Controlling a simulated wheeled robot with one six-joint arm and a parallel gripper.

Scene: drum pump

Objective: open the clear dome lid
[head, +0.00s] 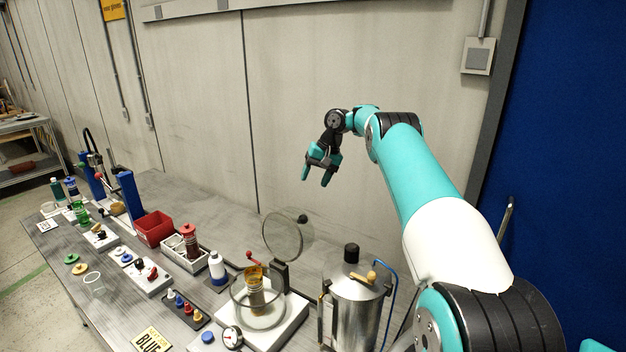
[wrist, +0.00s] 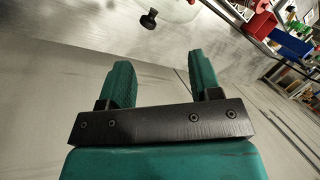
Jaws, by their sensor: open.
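The clear dome lid (head: 283,237) stands tilted up, close to upright, above a white base (head: 290,325) in the head view. Its black knob (head: 302,218) points to the back right. Below it is a round clear bowl or ring with a yellow-brown container (head: 255,288) inside. In the wrist view the black knob (wrist: 148,20) shows at the top, with part of the clear lid (wrist: 178,8) beside it. My gripper (head: 318,175) is open and empty, above and behind the lid and apart from it. Its two teal fingers also show in the wrist view (wrist: 162,75).
A metal drum (head: 355,310) with a black cap stands right of the lid. The wall is behind; the air around my gripper is clear.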

